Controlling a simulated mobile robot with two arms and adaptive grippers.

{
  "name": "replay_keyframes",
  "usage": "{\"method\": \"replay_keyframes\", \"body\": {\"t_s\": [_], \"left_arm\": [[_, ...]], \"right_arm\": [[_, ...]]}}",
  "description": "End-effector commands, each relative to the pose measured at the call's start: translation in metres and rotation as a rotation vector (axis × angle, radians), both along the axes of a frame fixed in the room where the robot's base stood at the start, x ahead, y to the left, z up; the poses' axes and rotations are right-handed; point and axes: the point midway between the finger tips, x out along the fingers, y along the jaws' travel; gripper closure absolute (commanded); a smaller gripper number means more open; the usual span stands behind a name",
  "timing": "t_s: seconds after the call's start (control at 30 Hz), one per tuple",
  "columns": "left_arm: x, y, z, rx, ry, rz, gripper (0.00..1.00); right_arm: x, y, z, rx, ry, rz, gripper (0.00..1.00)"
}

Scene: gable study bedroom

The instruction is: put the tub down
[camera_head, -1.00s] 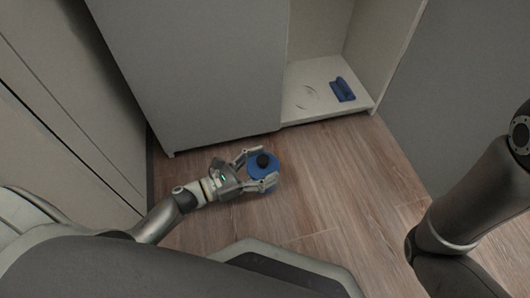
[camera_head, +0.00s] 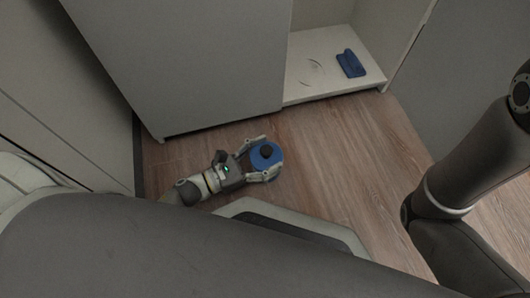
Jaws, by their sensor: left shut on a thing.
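The tub (camera_head: 259,161) is round and blue with a black knob on top, seen from above. My left gripper (camera_head: 267,158) reaches in from the left and is shut on the tub, with one finger on each side of it. The tub is over the wooden floor in front of the cabinet; from this angle I cannot tell whether it touches the floor. My right arm shows at the right, but its gripper is out of view.
A grey cabinet (camera_head: 180,65) stands behind the tub. Its open compartment (camera_head: 310,92) at the right holds a blue object (camera_head: 351,63) on its floor. Bare wooden floor (camera_head: 340,150) lies right of the tub. A wall panel (camera_head: 65,100) stands at the left.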

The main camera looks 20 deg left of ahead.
Motion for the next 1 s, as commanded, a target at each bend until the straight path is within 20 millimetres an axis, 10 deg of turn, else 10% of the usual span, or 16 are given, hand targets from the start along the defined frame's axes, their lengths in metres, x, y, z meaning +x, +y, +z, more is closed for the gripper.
{"method": "replay_keyframes", "body": {"t_s": [0.2, 0.23, 0.4, 1.0], "left_arm": [[0.001, 0.0, -0.002, -0.002, -0.004, -0.001, 1.0], [0.0, 0.0, -0.003, 0.0, 0.0, 0.0, 0.31], [0.0, 0.0, -0.002, 0.001, 0.001, 0.0, 0.1], [-0.021, 0.02, 0.004, 0.001, 0.006, 0.002, 0.1]], "right_arm": [[-0.001, 0.0, -0.003, 0.0, -0.001, 0.0, 0.11], [-0.001, 0.0, -0.003, 0.0, -0.001, 0.0, 0.11], [-0.002, -0.001, -0.002, 0.001, -0.004, 0.0, 0.11], [-0.003, -0.001, 0.018, 0.002, -0.006, 0.0, 0.11]]}}
